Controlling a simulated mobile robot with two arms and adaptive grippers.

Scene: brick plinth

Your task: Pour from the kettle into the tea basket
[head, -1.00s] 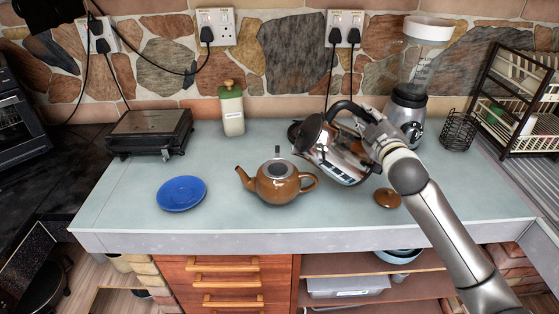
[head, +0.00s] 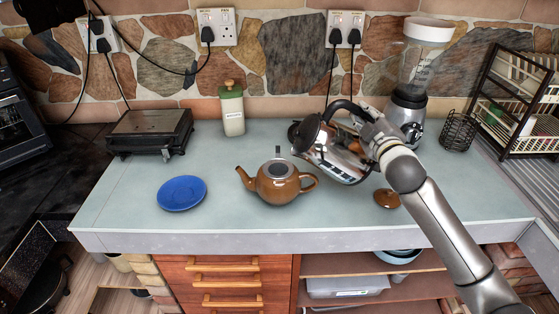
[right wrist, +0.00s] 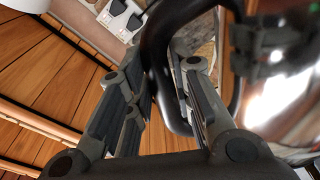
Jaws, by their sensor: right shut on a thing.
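The shiny steel kettle (head: 335,158) is held tilted above the counter, right of the brown teapot (head: 280,186). The kettle also fills the right side of the right wrist view (right wrist: 290,105). The teapot stands upright with its lid off, and the round metal tea basket (head: 279,168) sits in its mouth. My right gripper (head: 364,122) is shut on the kettle's black handle, which passes between the fingers in the right wrist view (right wrist: 160,55). Whether any liquid flows I cannot tell. My left gripper is out of view.
The teapot's brown lid (head: 386,198) lies on the counter below my right arm. A blue plate (head: 181,193) lies to the left. A green-topped canister (head: 232,112), a blender (head: 408,105) and a dish rack (head: 520,100) stand behind.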

